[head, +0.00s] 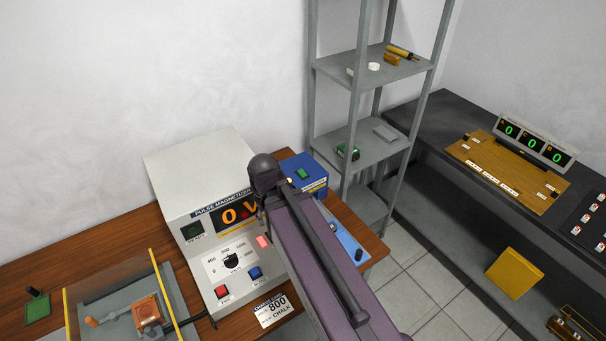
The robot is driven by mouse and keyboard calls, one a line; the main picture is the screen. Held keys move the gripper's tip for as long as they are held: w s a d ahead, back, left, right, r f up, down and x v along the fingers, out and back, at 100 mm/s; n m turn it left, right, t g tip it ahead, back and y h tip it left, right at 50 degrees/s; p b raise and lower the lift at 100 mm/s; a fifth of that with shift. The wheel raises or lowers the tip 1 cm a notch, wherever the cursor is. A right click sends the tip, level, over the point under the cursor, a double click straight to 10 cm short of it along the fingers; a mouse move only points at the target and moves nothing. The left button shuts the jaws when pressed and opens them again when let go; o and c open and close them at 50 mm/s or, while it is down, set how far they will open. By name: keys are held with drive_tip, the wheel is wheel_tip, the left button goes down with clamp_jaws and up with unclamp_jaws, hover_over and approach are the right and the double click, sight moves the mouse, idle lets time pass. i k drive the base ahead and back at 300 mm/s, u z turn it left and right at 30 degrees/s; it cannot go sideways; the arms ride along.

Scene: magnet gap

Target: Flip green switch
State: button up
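A blue box (315,184) stands on the wooden bench, just right of the magnetiser. A green switch (303,173) sits on its top face; its position is too small to tell. My purple arm crosses in front of the magnetiser and partly covers the blue box's left side. The dark joint at the arm's upper end is just left of the green switch, apart from it in the picture. I cannot make out my gripper's fingers; they are out of view or hidden behind the arm.
The pulse magnetiser (180,178) reads 0 V and has a dial, red and blue switches. A guarded fixture (112,290) and a green pad (38,309) are at left. A grey shelf rack (363,138) stands behind the blue box. A dark bench (440,125) is at right.

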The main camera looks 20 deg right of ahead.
sight(301, 172)
drive_tip(key=u, duration=0.05)
drive_tip(key=k, duration=1.25)
drive_tip(key=z, duration=0.35)
drive_tip(key=i, duration=1)
